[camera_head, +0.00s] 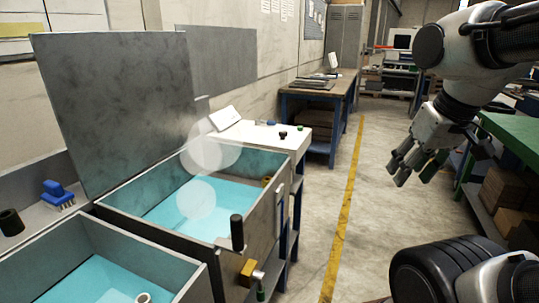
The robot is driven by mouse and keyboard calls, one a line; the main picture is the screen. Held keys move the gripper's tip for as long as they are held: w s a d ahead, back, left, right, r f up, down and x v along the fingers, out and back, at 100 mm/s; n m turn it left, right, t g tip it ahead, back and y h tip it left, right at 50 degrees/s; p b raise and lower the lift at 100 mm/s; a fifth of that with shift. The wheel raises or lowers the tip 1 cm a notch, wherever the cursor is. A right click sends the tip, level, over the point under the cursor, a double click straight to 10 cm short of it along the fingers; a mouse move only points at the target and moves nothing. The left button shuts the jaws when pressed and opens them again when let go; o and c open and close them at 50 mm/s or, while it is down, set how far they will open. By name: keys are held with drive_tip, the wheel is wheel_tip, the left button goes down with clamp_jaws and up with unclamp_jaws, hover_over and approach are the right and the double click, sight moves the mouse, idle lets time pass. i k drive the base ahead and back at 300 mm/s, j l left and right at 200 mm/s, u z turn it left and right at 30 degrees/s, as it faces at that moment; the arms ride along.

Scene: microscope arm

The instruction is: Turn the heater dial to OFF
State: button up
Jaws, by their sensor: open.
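My gripper (413,168) hangs open and empty at the right, above the aisle floor and apart from the tanks. A metal tank (282,222) with blue liquid stands at the centre left, its lid (115,105) raised. On its near end are an upright black handle (237,232), a yellow block (247,272) and a small grey knob beside the block. A small black knob (283,135) stands on the white surface behind the tank. I cannot tell which of these is the heater dial, and no OFF mark is readable.
A second open tank (185,290) with blue liquid is at the lower left. A blue brush (58,194) lies on the ledge. A workbench (318,92) stands behind, and a green table (515,132) at the right. The aisle floor by the yellow line (345,215) is clear.

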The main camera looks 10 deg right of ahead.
sight(282, 134)
drive_tip(key=i+l, duration=0.1)
drive_tip(key=l, duration=0.3)
drive_tip(key=i+l+u, duration=0.1)
drive_tip(key=l, duration=0.7)
drive_tip(key=i+l+u, duration=0.15)
drive_tip(key=i, duration=0.25)
drive_tip(key=i+l+u, duration=0.1)
drive_tip(key=i, duration=0.3)
drive_tip(key=i+j, duration=0.1)
drive_tip(key=i, duration=0.15)
drive_tip(key=u, duration=0.05)
